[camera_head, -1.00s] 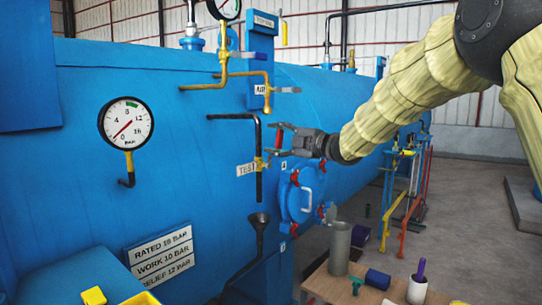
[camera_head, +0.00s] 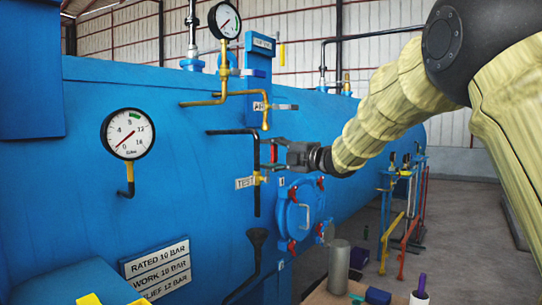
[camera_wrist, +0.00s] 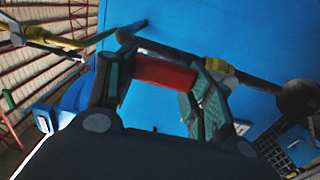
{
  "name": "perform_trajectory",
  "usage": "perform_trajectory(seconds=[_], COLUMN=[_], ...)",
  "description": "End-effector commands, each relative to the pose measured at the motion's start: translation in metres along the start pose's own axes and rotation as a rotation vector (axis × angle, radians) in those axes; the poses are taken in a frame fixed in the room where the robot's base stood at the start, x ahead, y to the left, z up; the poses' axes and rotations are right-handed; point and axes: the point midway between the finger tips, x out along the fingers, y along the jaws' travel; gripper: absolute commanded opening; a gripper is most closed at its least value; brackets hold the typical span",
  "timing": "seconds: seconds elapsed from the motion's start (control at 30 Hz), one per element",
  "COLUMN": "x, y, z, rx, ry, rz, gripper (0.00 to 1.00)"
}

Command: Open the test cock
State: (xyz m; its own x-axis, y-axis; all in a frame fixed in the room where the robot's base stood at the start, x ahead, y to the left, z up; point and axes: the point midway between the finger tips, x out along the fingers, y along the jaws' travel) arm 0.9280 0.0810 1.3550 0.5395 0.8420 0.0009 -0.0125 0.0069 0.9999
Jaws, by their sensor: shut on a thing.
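The test cock is a brass valve (camera_head: 256,179) on a black pipe (camera_head: 257,155) against the blue vessel, beside a white TEST tag (camera_head: 244,183). Its red lever (camera_head: 273,154) stands roughly upright to the right of the pipe. My gripper (camera_head: 276,155) reaches in from the right and is shut on the red lever. The wrist view shows the red lever (camera_wrist: 165,73) between my finger pads (camera_wrist: 165,85), with the brass valve body (camera_wrist: 218,67) just beyond. The lever's ends are partly hidden by my fingers.
A black funnel (camera_head: 257,236) stands below the pipe's open end. A round blue hatch (camera_head: 303,210) with red clamps sits below my gripper. A pressure gauge (camera_head: 128,134) is at left. Brass piping (camera_head: 225,97) with another tagged cock runs above. A bench with a grey cylinder (camera_head: 339,266) is lower right.

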Motion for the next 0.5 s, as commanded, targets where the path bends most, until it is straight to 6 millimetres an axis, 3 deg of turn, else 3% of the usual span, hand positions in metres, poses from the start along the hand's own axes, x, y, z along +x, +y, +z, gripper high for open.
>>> perform_trajectory(seconds=[0.03, 0.13, 0.5], x=[0.0003, 0.0005, -0.0002], y=[0.0001, -0.0001, -0.0003], z=[-0.0005, -0.0005, -0.0008], rx=[-0.003, -0.002, -0.001], ry=[0.001, 0.001, 0.001], rz=[-0.001, -0.001, -0.001], gripper=[0.58, 0.75, 0.75])
